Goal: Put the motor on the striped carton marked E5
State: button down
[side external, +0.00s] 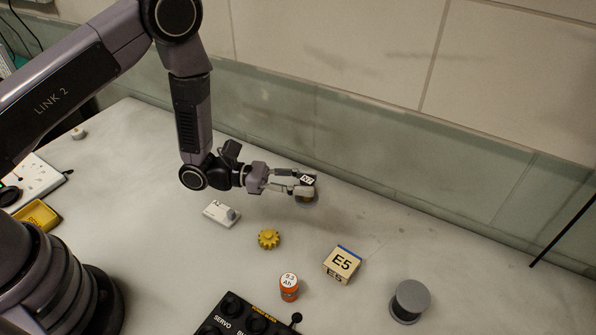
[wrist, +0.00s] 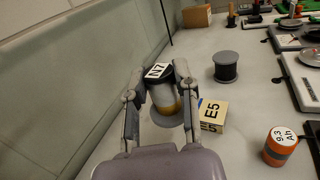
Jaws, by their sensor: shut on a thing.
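My gripper (side external: 303,182) is shut on the motor, a small dark block with a white label marked N7 (wrist: 158,71); the fingers hide its sides. The motor is over a grey-flanged spool with orange-brown winding (wrist: 172,108), and I cannot tell whether they touch. The striped carton (side external: 341,265) is a cream box with a blue stripe, marked E5 on its top and side. It stands on the bench to the lower right of my gripper, apart from it, with a bare top. In the wrist view the carton (wrist: 212,114) is just right of the right finger.
An orange-and-white can (side external: 289,287) and a yellow gear (side external: 268,239) are left of the carton. A grey spool (side external: 410,300) stands right of it. A white switch plate (side external: 222,214) and a black servo box (side external: 240,318) also lie here. The wall runs behind my gripper.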

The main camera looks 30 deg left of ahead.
jog(key=s+r+m+g+h, duration=0.1)
jog(key=s+r+m+g, duration=0.3)
jog(key=s, duration=0.7)
jog(key=g, duration=0.1)
send_over(339, 260)
jog(key=shift+n, duration=0.3)
jog(key=f, duration=0.9)
jog(key=shift+s+a+f, duration=0.2)
jog(key=shift+s+a, duration=0.15)
jog(key=shift+s, duration=0.05)
jog(key=shift+w+d+f, duration=0.3)
jog(key=shift+w+f, duration=0.05)
jog(key=shift+f, duration=0.2)
jog(key=shift+w+f, duration=0.1)
jog(key=shift+f, duration=1.5)
jog(key=shift+f, duration=0.1)
jog(key=c, duration=0.9)
grip_release()
jog(key=shift+o, duration=0.3)
